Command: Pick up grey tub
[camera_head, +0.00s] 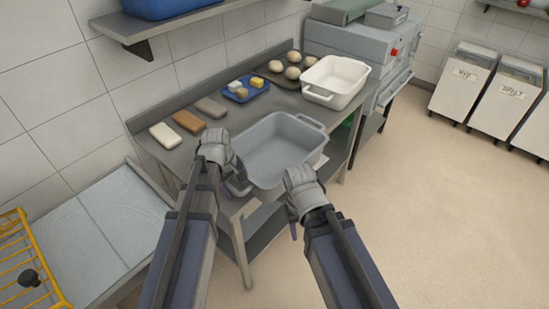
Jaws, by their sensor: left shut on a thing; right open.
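The grey tub (280,148) is an empty rectangular tub near the front edge of the steel table. My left gripper (240,188) is at the tub's near-left side and is shut on the tub. The exact place of its grasp is partly hidden by the gripper itself. My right gripper (292,215) is open just in front of the tub's near-right side, low by the table's front edge. I cannot tell whether it touches the tub, or whether the tub's base is clear of the table.
A white tub (336,80) stands behind the grey tub. A blue tray (243,96) with small blocks, a dark tray of dough balls (293,72) and several bars (188,121) lie on the table (155,148). White bins (462,82) stand right; a yellow rack (25,255) is left.

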